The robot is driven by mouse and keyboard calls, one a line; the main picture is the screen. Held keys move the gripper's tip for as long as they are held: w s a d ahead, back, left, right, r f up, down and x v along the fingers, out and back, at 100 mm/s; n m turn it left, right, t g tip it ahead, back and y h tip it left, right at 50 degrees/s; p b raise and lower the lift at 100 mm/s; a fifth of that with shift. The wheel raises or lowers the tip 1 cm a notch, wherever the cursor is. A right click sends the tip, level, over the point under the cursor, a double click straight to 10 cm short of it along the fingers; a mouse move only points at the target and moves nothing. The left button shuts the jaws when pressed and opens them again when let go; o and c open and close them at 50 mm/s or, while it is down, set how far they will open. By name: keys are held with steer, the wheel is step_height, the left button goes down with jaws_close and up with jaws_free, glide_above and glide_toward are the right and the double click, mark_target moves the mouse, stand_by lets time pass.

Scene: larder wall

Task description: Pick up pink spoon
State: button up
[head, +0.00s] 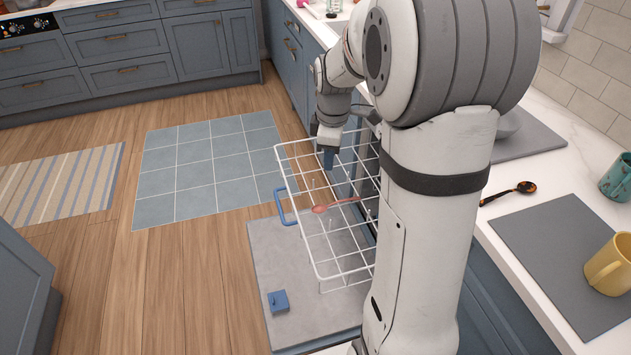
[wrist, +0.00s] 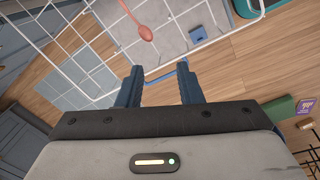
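The pink spoon (head: 320,209) lies in the white wire rack (head: 283,160) of the open dishwasher, its bowl toward the left and its handle running right, partly hidden behind my arm. It also shows in the wrist view (wrist: 146,33), beyond my fingertips near the top. My gripper (head: 329,158) is above the far part of the rack, apart from the spoon. In the wrist view, the two blue fingers of my gripper (wrist: 160,78) stand apart with nothing between them, so it is open and empty.
The dishwasher door (head: 270,255) is folded down, with a blue detergent cover (head: 278,301) on it. The rack has a blue handle (head: 284,207). On the right counter are a black spoon (head: 508,193), a grey mat (head: 560,262), a yellow mug (head: 611,266) and a teal mug (head: 618,178).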

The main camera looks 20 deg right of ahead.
mark_target(337, 202)
steer(key=w+d+f+n+b, duration=0.2)
steer(key=f, duration=0.5)
steer(key=w+d+f+n+b, duration=0.1)
steer(key=w+f+n+b, duration=0.1)
steer(key=f, duration=0.4)
steer(key=w+d+f+n+g+b, duration=0.1)
steer(key=w+d+f+n+b, duration=0.1)
steer(key=w+f, duration=0.2)
steer(key=shift+d+f, duration=0.2)
steer(key=shift+f, duration=0.7)
steer(key=shift+d+f, duration=0.15)
steer(key=shift+f, duration=0.75)
step_height(337, 202, down, 6)
steer(key=shift+d+r+b, duration=0.1)
steer(key=shift+r+b, duration=0.15)
steer(key=shift+b, duration=0.35)
steer(key=shift+c, duration=0.5)
jaws_close()
